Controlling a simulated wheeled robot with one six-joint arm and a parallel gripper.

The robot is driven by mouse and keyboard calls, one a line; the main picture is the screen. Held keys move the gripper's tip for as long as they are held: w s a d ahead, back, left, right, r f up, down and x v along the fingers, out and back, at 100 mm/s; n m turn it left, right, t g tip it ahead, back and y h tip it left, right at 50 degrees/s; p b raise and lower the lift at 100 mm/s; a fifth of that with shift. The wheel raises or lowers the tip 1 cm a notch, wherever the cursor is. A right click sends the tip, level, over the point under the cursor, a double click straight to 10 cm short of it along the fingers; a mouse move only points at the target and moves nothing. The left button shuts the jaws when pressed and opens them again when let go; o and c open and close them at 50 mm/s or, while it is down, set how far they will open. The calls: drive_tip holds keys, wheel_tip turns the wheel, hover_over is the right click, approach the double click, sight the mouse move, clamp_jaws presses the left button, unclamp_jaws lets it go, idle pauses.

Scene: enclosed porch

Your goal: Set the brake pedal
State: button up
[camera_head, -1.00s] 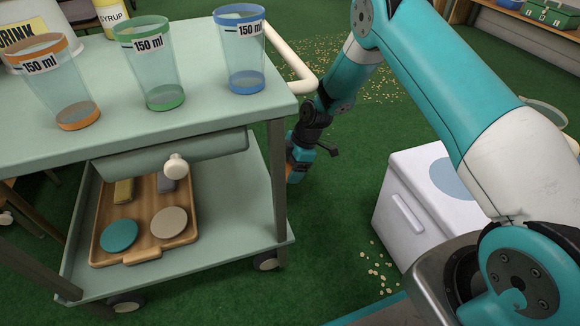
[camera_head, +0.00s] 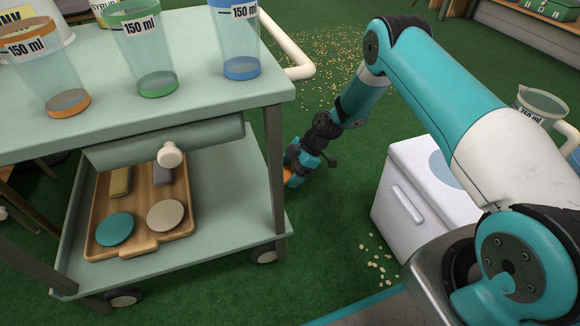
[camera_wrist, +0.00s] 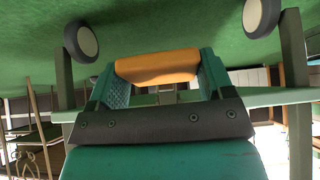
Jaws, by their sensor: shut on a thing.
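The brake pedal (camera_wrist: 157,67) is an orange block, seen between the two teal fingers of my gripper (camera_wrist: 157,80) in the wrist view. My gripper is shut on it. In the head view my gripper (camera_head: 292,170) is low near the floor, just right of the cart's front right leg (camera_head: 274,165). Only a small orange patch of the pedal (camera_head: 287,174) shows there; how it joins the cart is hidden. The pale green cart (camera_head: 205,105) stands on dark casters, one (camera_head: 264,252) at its front right corner.
Orange, green and blue rimmed cups stand on the cart's top. A wooden tray (camera_head: 140,241) with discs lies on its lower shelf. A white cabinet (camera_head: 410,200) stands right of my gripper, with a clear jug (camera_head: 540,105) behind my arm. Pale pellets lie scattered on the green floor.

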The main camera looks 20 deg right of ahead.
drive_tip(key=shift+f, duration=0.55)
drive_tip(key=shift+d, duration=0.1)
drive_tip(key=o, duration=1.3)
drive_tip(key=shift+r, duration=0.15)
drive_tip(key=shift+d+r, duration=0.15)
drive_tip(key=shift+r, duration=0.15)
drive_tip(key=p+v, duration=0.8)
drive_tip(key=v, duration=0.8)
drive_tip(key=shift+d+r+p, duration=0.15)
drive_tip(key=shift+d+p, duration=0.1)
drive_tip(key=shift+p, duration=0.05)
